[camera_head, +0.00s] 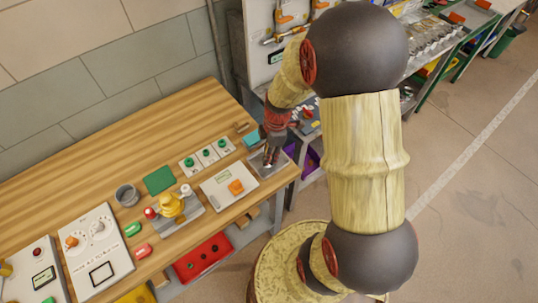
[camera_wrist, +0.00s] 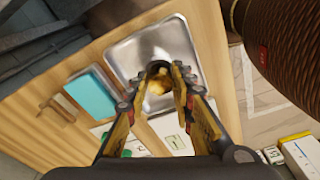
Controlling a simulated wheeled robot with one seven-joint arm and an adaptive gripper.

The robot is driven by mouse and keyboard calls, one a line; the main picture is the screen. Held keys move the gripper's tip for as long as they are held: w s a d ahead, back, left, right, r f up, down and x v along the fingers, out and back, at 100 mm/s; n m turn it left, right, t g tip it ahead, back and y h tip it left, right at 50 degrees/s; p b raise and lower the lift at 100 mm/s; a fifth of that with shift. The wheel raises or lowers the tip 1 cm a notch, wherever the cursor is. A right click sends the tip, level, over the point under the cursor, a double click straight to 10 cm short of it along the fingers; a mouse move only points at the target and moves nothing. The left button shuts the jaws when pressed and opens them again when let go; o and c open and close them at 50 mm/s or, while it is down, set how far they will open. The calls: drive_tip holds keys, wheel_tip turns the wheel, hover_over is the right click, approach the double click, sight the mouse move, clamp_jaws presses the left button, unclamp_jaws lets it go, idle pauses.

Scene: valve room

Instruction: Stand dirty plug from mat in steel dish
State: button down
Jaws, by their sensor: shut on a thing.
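The steel dish (camera_wrist: 128,48) is a shiny square tray near the table's right end; in the head view (camera_head: 281,164) my gripper partly covers it. My gripper (camera_wrist: 160,72) points down over the dish, its fingers shut on a small dark, rounded thing (camera_wrist: 158,66), which I take to be the plug. A yellowish patch shows between the fingers below it; I cannot tell whether it is part of the plug or a reflection. The fingers hide much of the plug, and whether it touches the dish is unclear. The green mat (camera_head: 159,179) looks empty.
A teal block (camera_wrist: 91,92) and a small wooden piece (camera_wrist: 57,108) lie beside the dish. A white panel with an orange switch (camera_head: 236,187) is close to its left. A grey cup (camera_head: 127,195) and a yellow valve (camera_head: 171,206) stand farther left.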

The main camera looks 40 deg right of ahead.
drive_tip(key=shift+s+a+f+b, duration=0.15)
drive_tip(key=shift+s+f+b, duration=0.35)
drive_tip(key=shift+f, duration=0.3)
drive_tip(key=c, duration=1.8)
unclamp_jaws()
drive_tip(key=shift+c, duration=0.2)
drive_tip(key=shift+o, duration=1.3)
drive_tip(key=shift+w+f, duration=0.15)
drive_tip(key=shift+w, duration=0.15)
drive_tip(key=shift+o, duration=1)
drive_tip(key=shift+w+r, duration=0.1)
drive_tip(key=shift+r, duration=0.3)
drive_tip(key=shift+r+p, duration=0.35)
drive_tip(key=shift+p, duration=0.05)
drive_tip(key=shift+w+r+p, duration=0.1)
drive_tip(key=shift+r+p, duration=2.15)
drive_tip(key=shift+r, duration=1.45)
